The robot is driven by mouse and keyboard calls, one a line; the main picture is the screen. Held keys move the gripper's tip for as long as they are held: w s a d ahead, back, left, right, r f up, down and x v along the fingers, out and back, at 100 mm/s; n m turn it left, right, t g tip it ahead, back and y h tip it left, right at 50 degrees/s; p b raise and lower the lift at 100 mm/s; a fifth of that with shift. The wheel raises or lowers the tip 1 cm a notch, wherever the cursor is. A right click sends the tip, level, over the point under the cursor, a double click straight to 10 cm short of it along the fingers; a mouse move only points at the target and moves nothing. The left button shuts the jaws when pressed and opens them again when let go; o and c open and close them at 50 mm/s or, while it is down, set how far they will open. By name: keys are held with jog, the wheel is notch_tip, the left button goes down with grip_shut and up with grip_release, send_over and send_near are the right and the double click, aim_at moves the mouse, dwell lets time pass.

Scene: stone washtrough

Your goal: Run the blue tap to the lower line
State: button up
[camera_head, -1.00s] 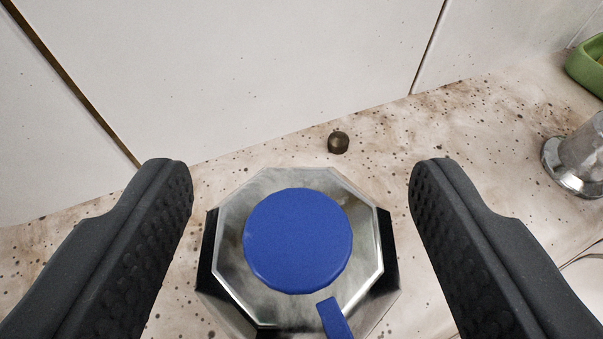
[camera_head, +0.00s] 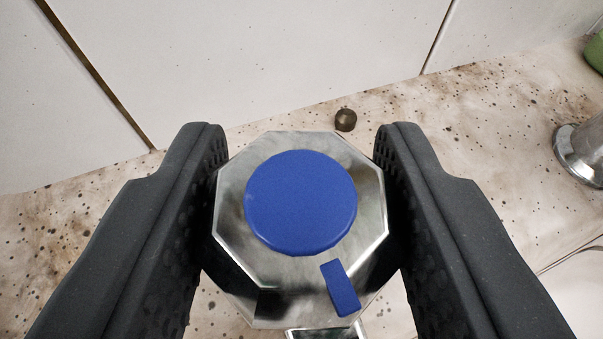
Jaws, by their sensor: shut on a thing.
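The blue tap (camera_head: 300,203) shows from above in the middle of the view. It has a round blue cap on an octagonal metal knob (camera_head: 234,184), with a small blue marker bar (camera_head: 341,288) at the knob's lower right. My gripper (camera_head: 298,150) is shut on the knob, one dark finger on its left side and one on its right. A bit of metal shows below the knob, probably the spout. I cannot see the lower line or any water.
A small dark round knob (camera_head: 345,120) sits on the speckled stone ledge (camera_head: 480,110) behind the tap. A metal fitting (camera_head: 582,152) stands at the right, with a green object (camera_head: 595,54) beyond it. White wall panels (camera_head: 260,50) rise behind.

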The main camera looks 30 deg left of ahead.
jog(key=shift+w+d+r+n+g+y+p, duration=0.15)
jog(key=shift+n+g+y+p, duration=0.35)
jog(key=shift+p, duration=2.35)
jog(key=shift+s+r+n+g+y+p, duration=0.25)
jog(key=shift+n+y+p, duration=0.4)
jog(key=shift+p, duration=2.2)
jog(key=n+p, duration=0.1)
jog(key=g+y+p, duration=0.1)
jog(key=p, duration=0.1)
jog(key=shift+w+f+n+g, duration=0.2)
jog(key=shift+f+n+g, duration=0.05)
jog(key=shift+f+n, duration=0.1)
jog(key=shift+n+g+y, duration=0.35)
jog(key=shift+n+g, duration=0.15)
jog(key=shift+g, duration=0.1)
jog(key=shift+n+g+y+b, duration=0.3)
jog(key=shift+n+g+b, duration=0.1)
jog(key=shift+b, duration=0.05)
jog(key=shift+d, duration=0.1)
jog(key=o, duration=1)
jog(key=b+v, duration=0.2)
jog(key=v, duration=1.1)
jog(key=shift+s+d, duration=0.2)
jog(key=shift+d, duration=0.05)
